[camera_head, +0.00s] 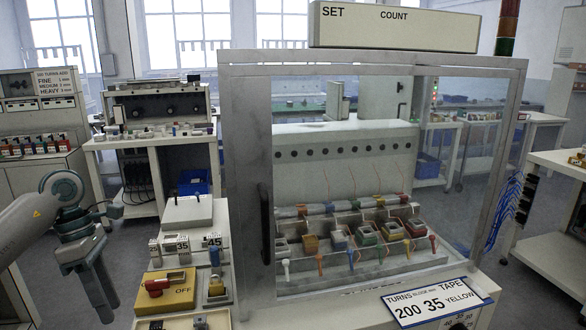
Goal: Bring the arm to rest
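My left arm comes in from the left edge. Its gripper (97,285) hangs pointing down at the lower left, in the air left of the control panel. I see nothing held in it, but its fingertips are small and partly overlap, so I cannot tell how far apart they are. My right gripper is not in view.
A metal-framed clear enclosure (240,150) stands in the middle, with several coloured connectors inside. A yellow box with a red switch (157,285) sits on the panel near my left gripper. Workbenches (150,140) stand behind.

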